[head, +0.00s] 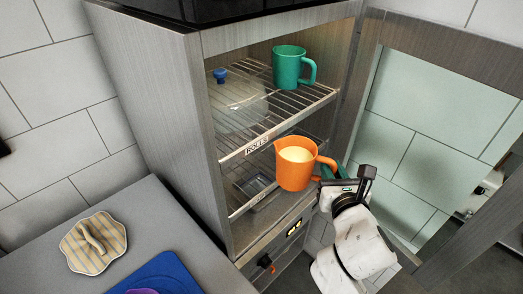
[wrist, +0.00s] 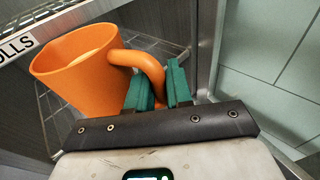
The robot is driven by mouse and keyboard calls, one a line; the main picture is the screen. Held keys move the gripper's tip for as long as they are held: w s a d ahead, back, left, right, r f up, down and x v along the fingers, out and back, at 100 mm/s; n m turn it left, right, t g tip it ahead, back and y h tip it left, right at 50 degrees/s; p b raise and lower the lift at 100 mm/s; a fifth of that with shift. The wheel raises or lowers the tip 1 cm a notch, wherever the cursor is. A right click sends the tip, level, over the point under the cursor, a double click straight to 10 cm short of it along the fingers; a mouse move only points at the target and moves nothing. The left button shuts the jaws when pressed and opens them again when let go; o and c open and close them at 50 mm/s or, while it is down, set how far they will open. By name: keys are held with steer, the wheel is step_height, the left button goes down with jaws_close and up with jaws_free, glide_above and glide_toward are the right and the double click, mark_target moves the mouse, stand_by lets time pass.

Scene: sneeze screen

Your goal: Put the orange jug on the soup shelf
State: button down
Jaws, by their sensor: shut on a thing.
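The orange jug (head: 295,168) has pale yellow contents and is held upright in front of the open cabinet, close to the front of the racks. My gripper (head: 335,177) is shut on its handle, with the jug to the left of it in the head view. In the wrist view the jug (wrist: 82,68) is at the left, and the green fingers of my gripper (wrist: 160,85) are around the handle. The upper wire shelf (head: 310,93) carries a label reading ROLLS. A lower shelf (head: 236,209) lies below it; its label is not visible, partly hidden behind the jug.
A green mug (head: 289,66) and a clear lid with a blue knob (head: 240,97) stand on the upper shelf. A dark tray (head: 256,187) is on the lower shelf. The glazed door (head: 430,110) stands open at the right. A counter at the left holds a striped pot holder (head: 93,243) and a blue mat (head: 165,275).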

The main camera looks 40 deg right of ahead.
steer(key=w, duration=1.7)
steer(key=f, duration=0.2)
steer(key=f+b, duration=0.1)
steer(key=f, duration=0.3)
steer(key=shift+w+a+f, duration=0.1)
steer(key=shift+w+a, duration=0.05)
steer(key=shift+a, duration=0.15)
steer(key=shift+w+f, duration=0.2)
steer(key=shift+f, duration=0.1)
steer(key=shift+f, duration=0.15)
steer(key=c, duration=1)
jaws_free()
